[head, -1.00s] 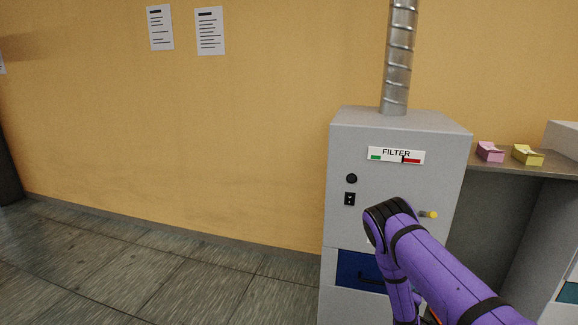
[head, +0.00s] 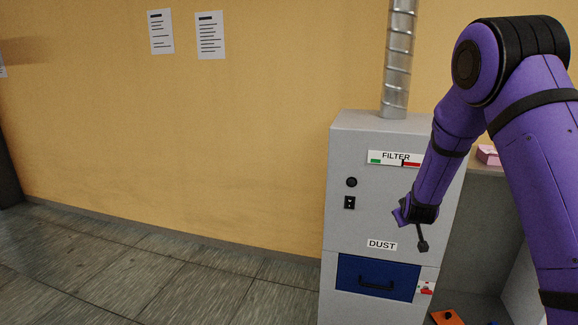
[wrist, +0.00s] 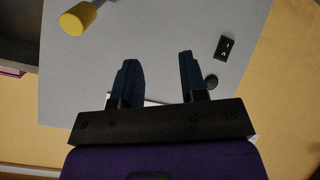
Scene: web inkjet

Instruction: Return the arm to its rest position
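My purple arm is raised at the right of the head view, bent at a high elbow. Its forearm hangs down in front of the grey filter cabinet (head: 345,230). My gripper (head: 413,232) is at its lower end, small and partly hidden by my wrist. In the wrist view my gripper (wrist: 158,62) shows two dark fingers standing apart. The cabinet's grey front is seen between them, and they hold nothing. A yellow-ended knob (wrist: 77,18) on the cabinet is at upper left there, apart from the fingers.
A pink box (head: 487,154) sits on the shelf at right. An orange object (head: 446,317) is low down. The floor at left is clear.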

